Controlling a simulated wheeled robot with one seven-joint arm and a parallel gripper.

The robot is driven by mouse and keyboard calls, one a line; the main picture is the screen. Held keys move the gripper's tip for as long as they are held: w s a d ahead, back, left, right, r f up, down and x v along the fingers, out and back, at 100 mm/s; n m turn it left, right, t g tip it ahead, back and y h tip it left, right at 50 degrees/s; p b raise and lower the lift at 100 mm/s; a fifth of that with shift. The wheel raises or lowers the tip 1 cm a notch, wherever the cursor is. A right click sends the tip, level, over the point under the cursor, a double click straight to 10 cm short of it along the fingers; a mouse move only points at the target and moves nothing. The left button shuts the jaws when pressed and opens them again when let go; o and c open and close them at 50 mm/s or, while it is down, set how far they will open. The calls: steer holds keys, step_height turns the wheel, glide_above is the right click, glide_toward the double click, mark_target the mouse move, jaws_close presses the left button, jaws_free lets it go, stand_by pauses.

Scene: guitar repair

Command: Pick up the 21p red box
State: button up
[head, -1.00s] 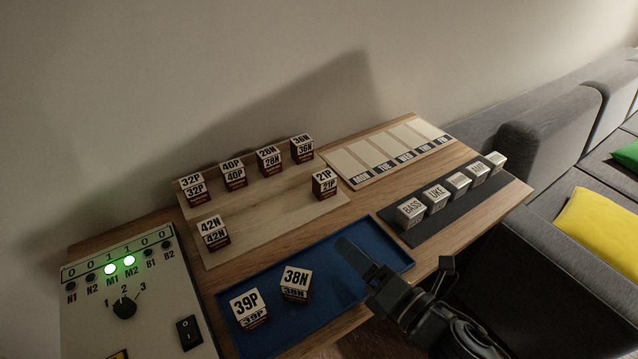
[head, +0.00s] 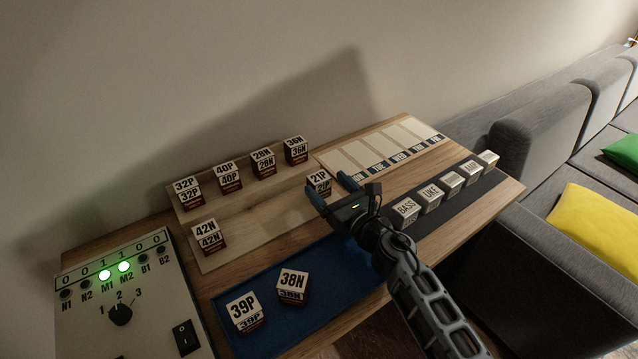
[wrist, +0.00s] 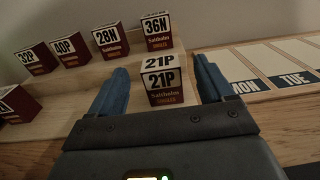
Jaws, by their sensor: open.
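The 21p red box (head: 318,181) is a small box with a white top and a dark red lower part, standing at the right end of the lower step of the wooden rack (head: 255,218). In the wrist view the 21P box (wrist: 162,84) stands upright between my fingers, with its label facing me. My gripper (head: 328,188) is open, its blue fingers on either side of the box. In the wrist view my gripper (wrist: 158,90) shows gaps between both fingers and the box. In the head view the gripper hides part of the box's lower front.
Boxes 32P (head: 187,192), 40P (head: 228,177), 28N (head: 263,163) and 36N (head: 296,150) stand on the upper step. 42N (head: 208,236) stands lower left. The blue tray (head: 345,285) holds 39P (head: 244,312) and 38N (head: 292,287). A weekday board (head: 350,158) lies to the right.

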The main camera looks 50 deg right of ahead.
mark_target(315, 173)
steer(key=shift+p+x, duration=0.3)
steer(key=shift+x, duration=2.85)
steer(key=shift+c, duration=0.3)
steer(key=c, duration=1)
steer(key=shift+c, duration=0.4)
steer(key=shift+r, duration=0.15)
